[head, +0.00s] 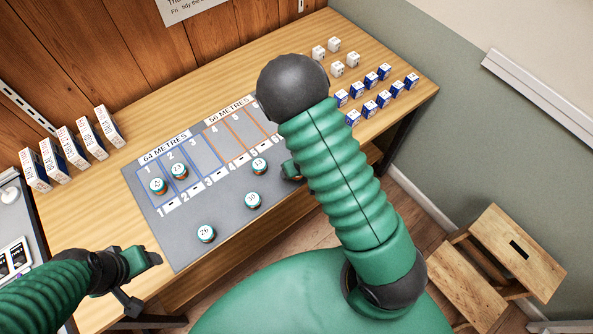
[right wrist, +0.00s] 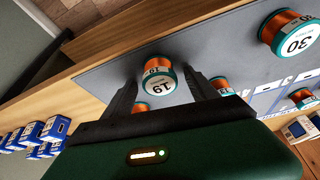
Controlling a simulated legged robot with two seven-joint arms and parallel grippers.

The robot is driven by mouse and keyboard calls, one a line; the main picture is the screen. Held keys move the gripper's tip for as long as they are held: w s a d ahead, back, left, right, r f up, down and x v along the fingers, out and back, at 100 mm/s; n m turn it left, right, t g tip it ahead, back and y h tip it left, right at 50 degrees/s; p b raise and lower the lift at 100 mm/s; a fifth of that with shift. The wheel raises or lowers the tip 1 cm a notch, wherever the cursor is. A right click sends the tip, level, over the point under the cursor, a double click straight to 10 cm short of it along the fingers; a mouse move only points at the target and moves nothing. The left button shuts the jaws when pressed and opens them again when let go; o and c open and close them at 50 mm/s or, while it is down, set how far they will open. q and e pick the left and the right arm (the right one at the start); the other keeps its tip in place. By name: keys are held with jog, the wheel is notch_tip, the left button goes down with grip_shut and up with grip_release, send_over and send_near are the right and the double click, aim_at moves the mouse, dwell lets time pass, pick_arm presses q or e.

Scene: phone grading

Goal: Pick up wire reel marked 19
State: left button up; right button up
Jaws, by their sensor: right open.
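The wire reel marked 19 (right wrist: 158,82), copper with a teal rim and white label, shows in the right wrist view over the grey mat (right wrist: 205,45). My right gripper (right wrist: 160,76) is open, with a dark finger on each side of this reel and narrow gaps showing. I cannot tell how far down the fingers reach. In the head view my right arm hides most of this gripper, and I cannot make out reel 19. The reel marked 30 (right wrist: 290,35) stands apart to its right. My left gripper (head: 150,282) appears open and empty at the table's front left.
Other reels stand on the mat, including one marked 29 (head: 206,233) and two in the marked 64 METRES columns (head: 180,170). White-and-blue boxes (head: 398,89) fill the right end. Tall cartons (head: 73,147) line the left back. A wooden step stool (head: 515,250) stands on the floor.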

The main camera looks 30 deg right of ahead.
jog(key=shift+s, duration=0.1)
jog(key=c, duration=1.4)
jog(key=shift+r, duration=0.1)
jog(key=shift+c, duration=0.2)
